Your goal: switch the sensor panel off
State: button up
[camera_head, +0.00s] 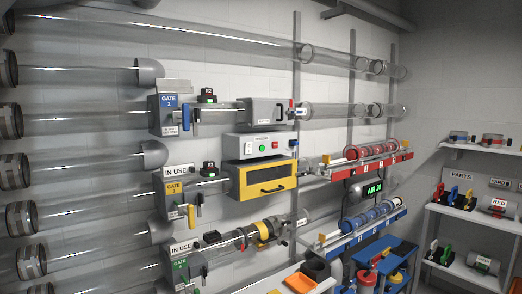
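A light grey control box (262,147) is fixed at the middle of the wall. Whether the panel is on or off is too small to tell. My gripper is not in view.
Clear tubes (80,76) run along the wall. Gate 2 (170,112) and gate 3 (174,192) stand left of the panel. Parts shelves (455,212) stand far right.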

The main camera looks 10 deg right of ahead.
aim_at(248, 146)
jog(key=z, duration=0.5)
jog(key=k, duration=0.55)
jog(key=z, duration=0.45)
jog(key=i, duration=1.25)
jog(key=u, duration=1)
jog(key=i, duration=0.9)
jog(key=u, duration=1.25)
jog(key=i, duration=0.3)
jog(key=u, duration=0.25)
